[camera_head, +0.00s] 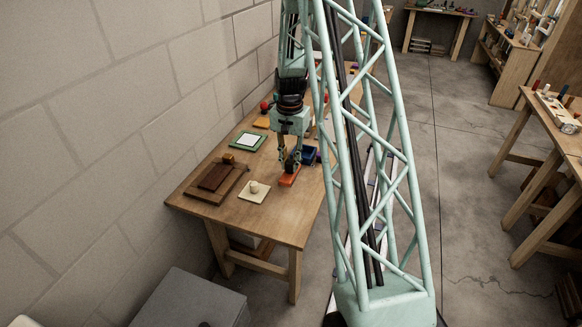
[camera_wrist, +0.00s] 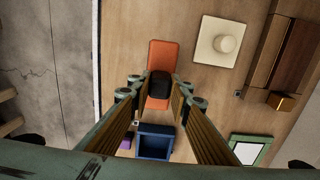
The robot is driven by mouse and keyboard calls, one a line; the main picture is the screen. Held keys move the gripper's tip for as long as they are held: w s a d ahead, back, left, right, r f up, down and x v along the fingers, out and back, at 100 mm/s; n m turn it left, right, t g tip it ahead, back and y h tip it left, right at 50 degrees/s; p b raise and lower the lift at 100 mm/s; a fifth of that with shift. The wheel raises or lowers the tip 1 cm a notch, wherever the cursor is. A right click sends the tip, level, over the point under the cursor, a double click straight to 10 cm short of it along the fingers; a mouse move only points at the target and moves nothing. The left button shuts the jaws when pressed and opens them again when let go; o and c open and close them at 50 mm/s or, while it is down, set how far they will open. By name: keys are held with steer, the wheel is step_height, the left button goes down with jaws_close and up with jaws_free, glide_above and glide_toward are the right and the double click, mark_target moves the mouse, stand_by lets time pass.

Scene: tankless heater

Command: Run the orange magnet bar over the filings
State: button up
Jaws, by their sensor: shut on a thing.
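The orange magnet bar (camera_head: 289,178) is near the right edge of the wooden table. It also shows in the wrist view (camera_wrist: 164,54), with a black block (camera_wrist: 160,85) on it between my fingers. My gripper (camera_head: 290,163) points down over the bar and is shut on its black block, a finger on each side; the fingers also show in the wrist view (camera_wrist: 160,92). I cannot tell whether the bar touches the table. I cannot make out any filings. A green-framed white panel (camera_head: 248,141) lies left of and beyond the bar.
A cream square with a round knob (camera_head: 254,191) lies left of the bar, and a dark brown wooden board (camera_head: 214,181) further left. A blue tray (camera_wrist: 155,141) and a purple thing (camera_wrist: 127,142) are close to my fingers. A block wall (camera_head: 120,110) borders the table (camera_head: 285,222).

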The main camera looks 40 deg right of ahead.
steer(key=shift+r+p, duration=0.35)
steer(key=shift+r, duration=0.65)
